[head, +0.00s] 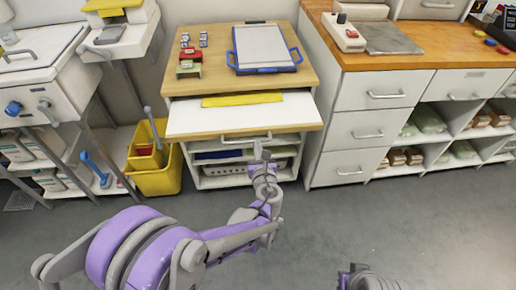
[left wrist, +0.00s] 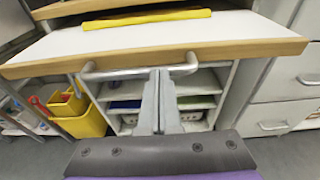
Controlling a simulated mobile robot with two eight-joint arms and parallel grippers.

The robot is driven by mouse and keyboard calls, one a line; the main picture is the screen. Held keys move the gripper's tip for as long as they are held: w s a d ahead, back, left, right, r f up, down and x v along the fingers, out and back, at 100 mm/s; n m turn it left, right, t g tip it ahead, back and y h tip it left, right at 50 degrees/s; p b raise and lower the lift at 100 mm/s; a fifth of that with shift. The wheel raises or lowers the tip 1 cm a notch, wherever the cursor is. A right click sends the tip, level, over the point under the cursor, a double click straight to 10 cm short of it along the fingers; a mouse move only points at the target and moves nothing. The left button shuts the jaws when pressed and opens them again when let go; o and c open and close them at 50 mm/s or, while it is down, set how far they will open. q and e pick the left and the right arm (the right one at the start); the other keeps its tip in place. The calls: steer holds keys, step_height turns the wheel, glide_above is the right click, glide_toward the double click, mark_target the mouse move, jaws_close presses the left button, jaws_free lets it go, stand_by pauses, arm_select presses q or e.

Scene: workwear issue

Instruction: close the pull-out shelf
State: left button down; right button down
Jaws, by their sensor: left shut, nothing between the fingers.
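The pull-out shelf (head: 222,120) has a white top and a wooden front edge. It stands out from under the wooden top of a small white cabinet. A metal bar handle (head: 240,139) is on its front; the handle also shows in the left wrist view (left wrist: 110,75). My left gripper (head: 260,152) is shut and empty, with its fingertips at the right half of the handle. In the left wrist view, the fingertips (left wrist: 158,72) overlap the bar; I cannot tell whether they touch it. Only a grey part of my right arm shows, at the bottom edge.
A yellow folded item (head: 242,99) lies on the shelf near the back. Yellow bins (head: 155,178) stand left; a drawer unit (head: 355,130) stands right. The grey floor in front is open.

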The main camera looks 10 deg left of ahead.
mark_target(252, 111)
arm_select(q)
steer(key=r+x, duration=0.1)
steer(key=x, duration=0.4)
steer(key=r+x, duration=0.1)
steer(key=x, duration=0.5)
steer(key=r+x, duration=0.1)
steer(key=x, duration=0.4)
steer(key=shift+w+a+r, duration=0.15)
steer(key=shift+w+a, duration=0.1)
steer(key=shift+w, duration=0.7)
steer(key=shift+a+r, duration=0.15)
steer(key=shift+r, duration=0.1)
steer(key=shift+w+a, duration=0.1)
